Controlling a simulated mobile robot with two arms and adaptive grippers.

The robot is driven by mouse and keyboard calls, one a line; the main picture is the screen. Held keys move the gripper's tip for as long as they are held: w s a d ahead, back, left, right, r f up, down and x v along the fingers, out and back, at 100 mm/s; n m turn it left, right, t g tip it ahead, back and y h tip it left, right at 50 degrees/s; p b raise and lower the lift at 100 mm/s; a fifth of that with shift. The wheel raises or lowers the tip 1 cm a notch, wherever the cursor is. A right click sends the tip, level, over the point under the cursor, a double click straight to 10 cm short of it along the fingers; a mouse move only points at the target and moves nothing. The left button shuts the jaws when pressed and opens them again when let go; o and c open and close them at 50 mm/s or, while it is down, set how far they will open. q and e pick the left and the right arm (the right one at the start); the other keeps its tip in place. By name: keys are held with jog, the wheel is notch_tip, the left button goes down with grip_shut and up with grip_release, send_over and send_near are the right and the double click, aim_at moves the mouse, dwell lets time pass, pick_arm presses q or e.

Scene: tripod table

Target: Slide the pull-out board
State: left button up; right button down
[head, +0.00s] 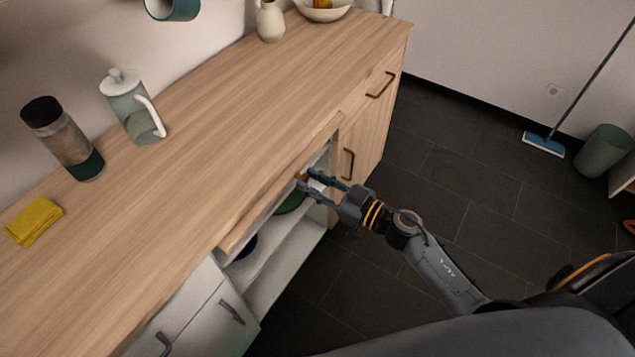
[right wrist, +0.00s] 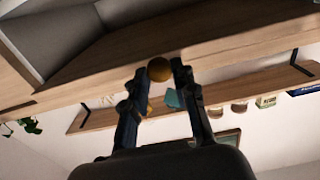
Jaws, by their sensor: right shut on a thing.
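The pull-out board (head: 262,212) is a wooden strip under the front edge of the counter, above an open shelf bay. It sticks out only a little, if at all; I cannot tell exactly. Its round brass knob (head: 301,177) also shows in the right wrist view (right wrist: 159,69), on the board's front edge (right wrist: 215,47). My right gripper (head: 308,181) is at the board's front with its two fingers on either side of the knob, shut on it. The fingers partly hide the knob in the head view. My left gripper is not in view.
The counter (head: 215,130) holds a tumbler (head: 62,138), a lidded jug (head: 130,108), a yellow cloth (head: 35,221), a vase (head: 270,20) and a bowl (head: 322,10). Open shelves (head: 285,262) lie below the board. The dark floor (head: 450,190) in front is clear.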

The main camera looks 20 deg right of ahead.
aim_at(307, 180)
jog(key=x, duration=0.3)
jog(key=shift+p, duration=0.4)
jog(key=shift+r, duration=0.1)
jog(key=c, duration=1.2)
grip_release()
jog(key=shift+a, duration=0.1)
jog(key=shift+o, duration=0.6)
jog(key=shift+w, duration=0.2)
jog(key=shift+s, duration=0.1)
jog(key=v, duration=1.2)
